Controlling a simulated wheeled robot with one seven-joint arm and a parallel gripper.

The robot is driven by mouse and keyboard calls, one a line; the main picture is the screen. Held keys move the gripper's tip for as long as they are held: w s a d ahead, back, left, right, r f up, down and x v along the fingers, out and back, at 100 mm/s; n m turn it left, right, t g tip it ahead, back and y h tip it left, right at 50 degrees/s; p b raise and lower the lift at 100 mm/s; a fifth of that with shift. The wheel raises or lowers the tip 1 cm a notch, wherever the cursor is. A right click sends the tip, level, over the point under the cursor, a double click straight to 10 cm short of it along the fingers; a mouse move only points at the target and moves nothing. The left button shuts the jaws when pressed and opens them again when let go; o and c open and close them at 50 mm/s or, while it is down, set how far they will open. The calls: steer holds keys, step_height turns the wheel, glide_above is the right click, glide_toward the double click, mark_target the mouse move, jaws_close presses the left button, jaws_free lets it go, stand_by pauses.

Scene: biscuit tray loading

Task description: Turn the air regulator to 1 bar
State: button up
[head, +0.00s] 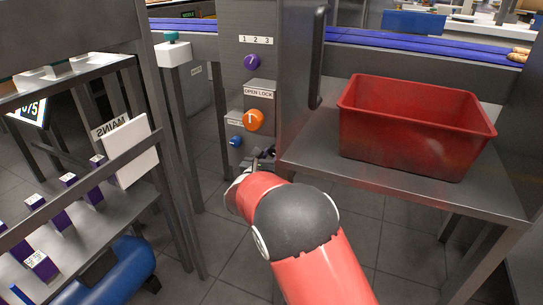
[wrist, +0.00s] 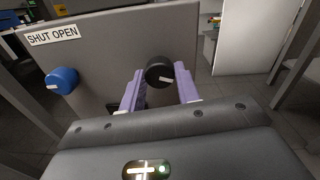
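In the wrist view a round black knob (wrist: 158,74) with a white pointer mark sits on a grey panel. My gripper (wrist: 161,80) is open, its two purple fingers on either side of this knob; I cannot tell whether they touch it. No scale or label for the black knob is readable, so I cannot confirm it is the air regulator or read its setting. In the head view my gripper (head: 264,157) is low at the grey machine column and mostly hidden by my arm. A purple knob (head: 252,62) under the marks 1 2 3 is higher on that column.
A blue knob (wrist: 62,80) under a SHUT OPEN label is left of the black one. An orange knob (head: 254,120) labelled OPEN LOCK is above my gripper. A red crate (head: 415,145) stands on a metal table to the right. A blue tank (head: 118,272) lies low left.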

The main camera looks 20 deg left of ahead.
steer(key=shift+c, duration=0.8)
steer(key=shift+r+n+p, duration=0.15)
steer(key=shift+n+p, duration=0.25)
steer(key=shift+p, duration=0.05)
steer(key=n+p, duration=0.3)
steer(key=p, duration=0.1)
steer(key=shift+r+n, duration=0.15)
steer(key=shift+n, duration=0.15)
steer(key=n+p, duration=0.4)
steer(key=shift+n, duration=0.3)
steer(key=n, duration=0.3)
steer(key=n+p, duration=0.1)
steer(key=n, duration=0.1)
steer(key=shift+f, duration=0.25)
steer(key=n, duration=0.5)
steer(key=shift+a+h, duration=0.1)
steer(key=shift+h, duration=0.2)
steer(key=shift+n, duration=0.3)
